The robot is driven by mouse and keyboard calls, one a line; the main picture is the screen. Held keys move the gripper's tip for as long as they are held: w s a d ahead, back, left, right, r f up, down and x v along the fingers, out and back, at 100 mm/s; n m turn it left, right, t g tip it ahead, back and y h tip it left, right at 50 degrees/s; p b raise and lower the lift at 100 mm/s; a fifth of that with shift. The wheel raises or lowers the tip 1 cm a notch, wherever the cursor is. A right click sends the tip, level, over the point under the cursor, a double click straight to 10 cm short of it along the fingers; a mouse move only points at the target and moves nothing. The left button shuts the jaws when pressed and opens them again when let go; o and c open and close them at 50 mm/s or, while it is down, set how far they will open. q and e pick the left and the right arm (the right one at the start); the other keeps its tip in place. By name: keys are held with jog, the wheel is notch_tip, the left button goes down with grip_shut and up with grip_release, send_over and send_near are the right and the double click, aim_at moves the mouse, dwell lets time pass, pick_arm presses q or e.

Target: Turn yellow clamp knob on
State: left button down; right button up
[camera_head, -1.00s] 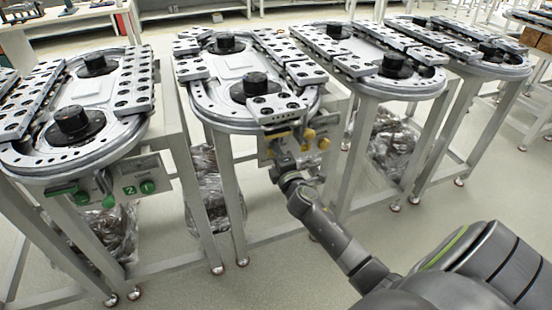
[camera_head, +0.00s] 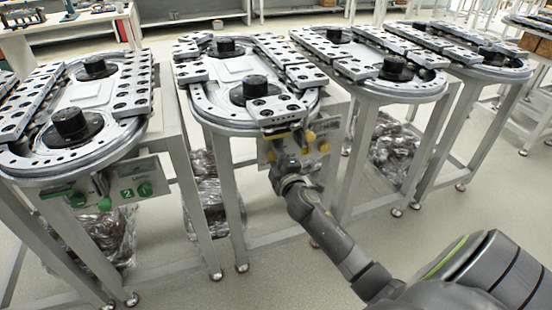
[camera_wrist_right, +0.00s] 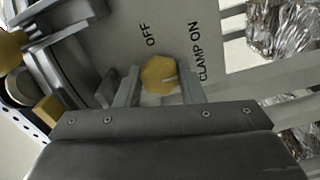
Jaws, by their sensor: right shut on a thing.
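The yellow clamp knob (camera_wrist_right: 160,75) sits on a grey panel (camera_wrist_right: 185,30) in the right wrist view, beside the printed words OFF and CLAMP ON. A pale notch on its face lies on the side toward CLAMP ON. My right gripper (camera_wrist_right: 160,88) is shut on this knob, one finger on each side. In the head view my right gripper (camera_head: 285,158) is at the front panel (camera_head: 330,140) of the second ring track from the left. The gripper hides the held knob there. My left gripper is not in view.
The ring track (camera_head: 215,110) overhangs the panel. A neighbouring track has green knobs (camera_head: 145,189). Metal table legs (camera_head: 234,200) stand below, and the floor in front is open.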

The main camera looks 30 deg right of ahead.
jog(key=shift+f, duration=0.1)
jog(key=o, duration=1)
jog(key=shift+v, duration=8.75)
jog(key=shift+d, duration=0.1)
